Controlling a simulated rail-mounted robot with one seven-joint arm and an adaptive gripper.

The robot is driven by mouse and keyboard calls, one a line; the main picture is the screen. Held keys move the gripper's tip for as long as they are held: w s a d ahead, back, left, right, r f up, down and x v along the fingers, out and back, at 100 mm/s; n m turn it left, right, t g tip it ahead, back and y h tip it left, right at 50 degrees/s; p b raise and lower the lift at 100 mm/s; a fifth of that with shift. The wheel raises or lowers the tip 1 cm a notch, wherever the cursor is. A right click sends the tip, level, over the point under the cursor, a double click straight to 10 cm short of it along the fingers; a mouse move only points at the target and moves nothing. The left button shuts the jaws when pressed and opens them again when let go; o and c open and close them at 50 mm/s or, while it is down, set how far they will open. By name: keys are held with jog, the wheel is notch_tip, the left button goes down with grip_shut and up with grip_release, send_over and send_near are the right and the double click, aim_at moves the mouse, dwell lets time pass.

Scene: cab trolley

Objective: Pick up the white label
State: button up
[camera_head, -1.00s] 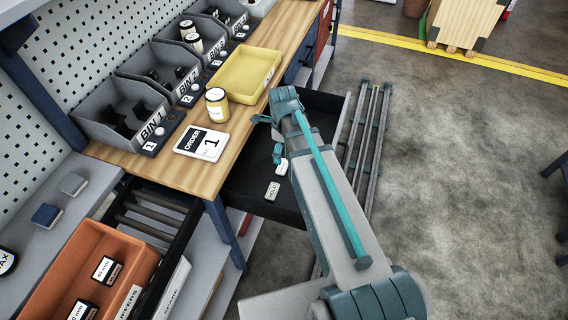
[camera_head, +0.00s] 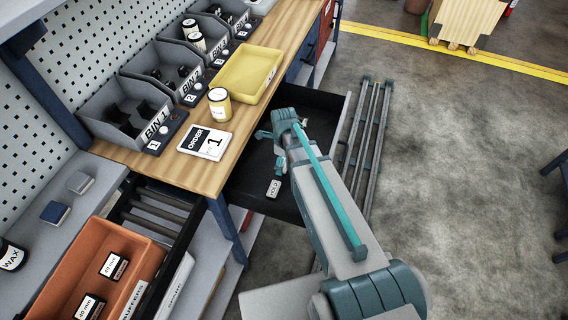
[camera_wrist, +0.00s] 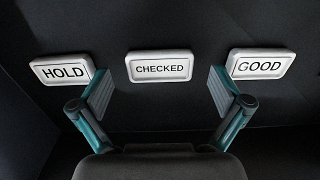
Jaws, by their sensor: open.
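Three white labels lie in a row in a dark open drawer in the wrist view: HOLD (camera_wrist: 62,69) at left, CHECKED (camera_wrist: 159,66) in the middle and GOOD (camera_wrist: 261,64) at right. My gripper (camera_wrist: 161,92) is open and empty, its fingers spread on either side of CHECKED, with HOLD and GOOD just outside them. Whether the fingers touch the outer labels I cannot tell. In the head view my gripper (camera_head: 272,150) is over the drawer (camera_head: 254,197). The HOLD label (camera_head: 273,189) shows near the drawer's front; my gripper and arm hide the other two.
A wooden bench (camera_head: 200,177) stands beside the drawer, with an ORDER 1 sign (camera_head: 205,142), a yellow jar (camera_head: 219,104), a yellow tray (camera_head: 249,75) and grey bins (camera_head: 119,100). An orange tray (camera_head: 71,257) is at lower left. Metal rails (camera_head: 368,140) stand at right.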

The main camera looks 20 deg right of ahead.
jog(key=shift+f, duration=0.35)
jog(key=c, duration=0.9)
jog(key=shift+r, duration=0.15)
jog(key=shift+c, duration=0.2)
